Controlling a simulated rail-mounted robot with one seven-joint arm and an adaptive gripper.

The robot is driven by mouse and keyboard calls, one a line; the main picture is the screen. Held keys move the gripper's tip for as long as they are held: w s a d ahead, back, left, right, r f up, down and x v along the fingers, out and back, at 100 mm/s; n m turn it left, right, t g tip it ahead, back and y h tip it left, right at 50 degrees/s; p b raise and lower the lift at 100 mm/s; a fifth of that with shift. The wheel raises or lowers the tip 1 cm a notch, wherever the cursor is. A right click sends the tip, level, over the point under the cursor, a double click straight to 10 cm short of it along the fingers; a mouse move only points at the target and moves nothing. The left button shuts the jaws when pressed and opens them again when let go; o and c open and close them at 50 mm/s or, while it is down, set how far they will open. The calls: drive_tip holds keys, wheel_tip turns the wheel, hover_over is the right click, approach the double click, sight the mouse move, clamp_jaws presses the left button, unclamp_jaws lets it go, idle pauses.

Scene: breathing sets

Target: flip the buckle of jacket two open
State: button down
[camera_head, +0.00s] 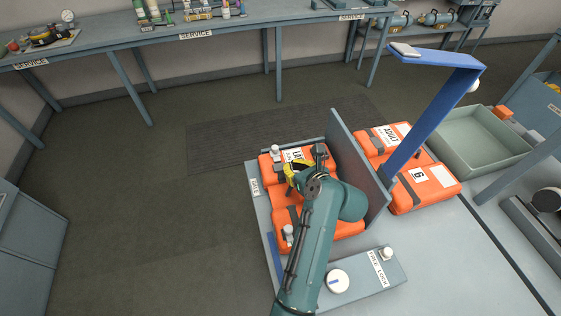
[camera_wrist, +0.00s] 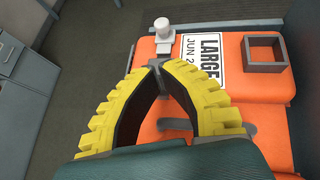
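Orange jackets lie in the grey rack. The upper one (camera_head: 268,165) bears a "LARGE" label and also fills the wrist view (camera_wrist: 225,100). At its left edge a grey strap fitting with a pale knob (camera_wrist: 162,25) stands up, also visible in the head view (camera_head: 275,150). A lower orange jacket (camera_head: 282,216) has a similar pale-topped fitting (camera_head: 288,232). I cannot read which is jacket two. My gripper (camera_wrist: 157,68), with yellow ribbed fingers, is over the LARGE jacket, just below its knobbed fitting. Its fingertips come together; nothing clearly shows between them.
A grey upright panel (camera_head: 352,150) stands right of these jackets. Beyond it lie more orange jackets (camera_head: 425,190) and a blue post (camera_head: 435,115). A box with a white dial (camera_head: 338,281) is in front. A square grey frame (camera_wrist: 277,53) sits on the LARGE jacket.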

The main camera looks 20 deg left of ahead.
sight(278, 162)
drive_tip(key=b+x, duration=0.4)
drive_tip(key=x, duration=0.5)
drive_tip(key=shift+w+a+f+b, duration=0.2)
drive_tip(key=shift+w+f+b, duration=0.1)
drive_tip(key=shift+b, duration=0.1)
drive_tip(key=shift+a, duration=0.15)
drive_tip(key=shift+w, duration=0.1)
